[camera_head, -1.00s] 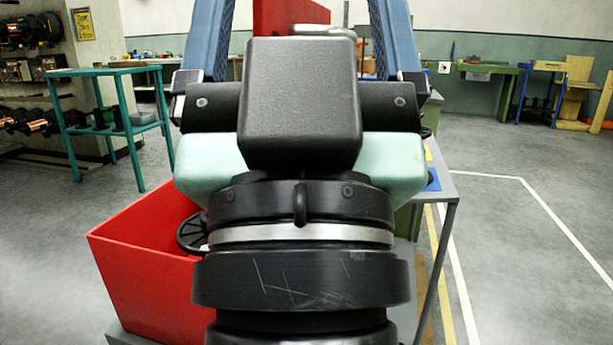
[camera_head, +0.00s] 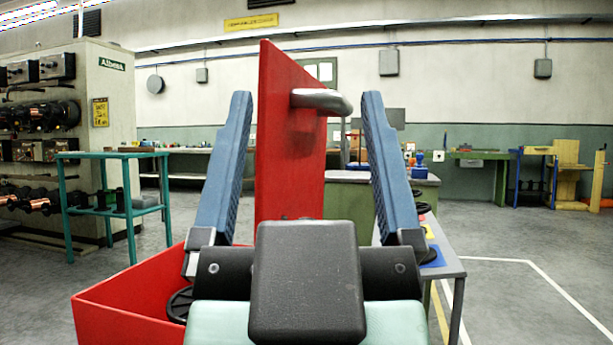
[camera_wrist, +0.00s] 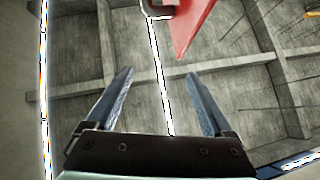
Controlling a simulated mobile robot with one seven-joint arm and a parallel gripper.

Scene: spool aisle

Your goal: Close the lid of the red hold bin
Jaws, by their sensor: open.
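The red hold bin (camera_head: 120,312) stands at the lower left in the head view, with its top open and a black spool (camera_head: 180,304) inside. Its red lid (camera_head: 282,150) stands raised, about upright, with a grey handle (camera_head: 322,101) on its right face. My gripper (camera_head: 307,95) is open, and its two blue fingers point up on either side of the lid in the picture. I cannot tell whether they touch it. In the wrist view the lid (camera_wrist: 190,25) shows at the top, beyond the open fingers (camera_wrist: 160,75). My gripper hides part of the bin.
A grey table (camera_head: 447,268) with coloured patches and dark discs is at the right of the bin. A teal stand (camera_head: 115,212) and a spool rack (camera_head: 60,120) are on the left. The floor at the right (camera_head: 540,250) is clear, with white lines.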

